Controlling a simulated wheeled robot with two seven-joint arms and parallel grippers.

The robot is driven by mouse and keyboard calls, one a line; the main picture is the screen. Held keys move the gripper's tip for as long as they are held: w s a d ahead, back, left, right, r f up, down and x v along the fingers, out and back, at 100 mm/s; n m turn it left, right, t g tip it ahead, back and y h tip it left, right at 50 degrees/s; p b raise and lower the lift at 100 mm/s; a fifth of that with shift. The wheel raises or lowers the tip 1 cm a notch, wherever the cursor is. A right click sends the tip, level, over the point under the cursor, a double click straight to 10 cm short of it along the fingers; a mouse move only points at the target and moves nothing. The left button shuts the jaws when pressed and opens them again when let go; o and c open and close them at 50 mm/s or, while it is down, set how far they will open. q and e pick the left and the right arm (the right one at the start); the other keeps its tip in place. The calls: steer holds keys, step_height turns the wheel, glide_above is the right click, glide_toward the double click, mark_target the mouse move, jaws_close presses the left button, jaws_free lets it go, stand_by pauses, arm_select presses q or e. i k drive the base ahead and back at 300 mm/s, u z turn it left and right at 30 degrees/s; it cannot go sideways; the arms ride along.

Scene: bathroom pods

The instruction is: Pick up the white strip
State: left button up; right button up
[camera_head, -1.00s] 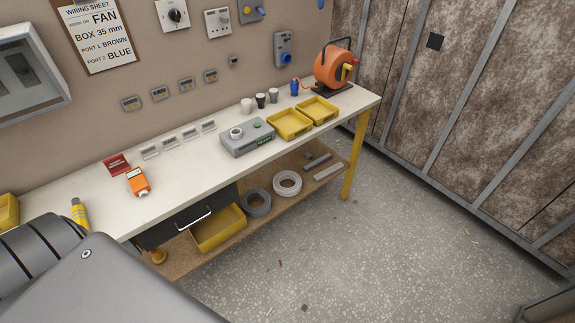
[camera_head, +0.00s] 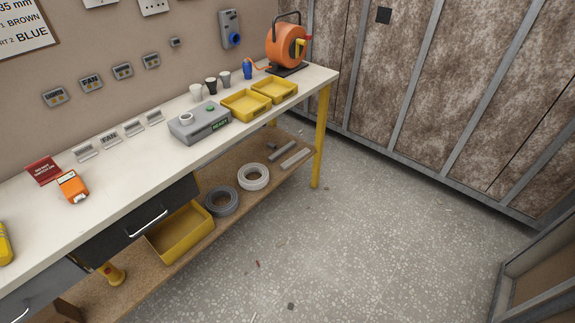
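A long pale, whitish strip (camera_head: 296,158) lies flat on the wooden lower shelf (camera_head: 150,268) of the workbench, near the shelf's right end. A darker grey bar (camera_head: 282,150) lies beside it, just to its left and apart from it. A white coil (camera_head: 253,177) lies further left on the same shelf. Neither of my grippers shows in this view. Nothing is touching the strip.
The white bench top (camera_head: 150,160) overhangs the shelf, with a yellow leg (camera_head: 322,140) close to the strip. A grey coil (camera_head: 221,201) and a yellow bin (camera_head: 182,234) sit further left. The speckled floor (camera_head: 370,230) in front is clear, apart from small scraps.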

mark_target(303, 153)
steer(key=z, duration=0.8)
steer(key=i, duration=1.25)
steer(key=u, duration=0.05)
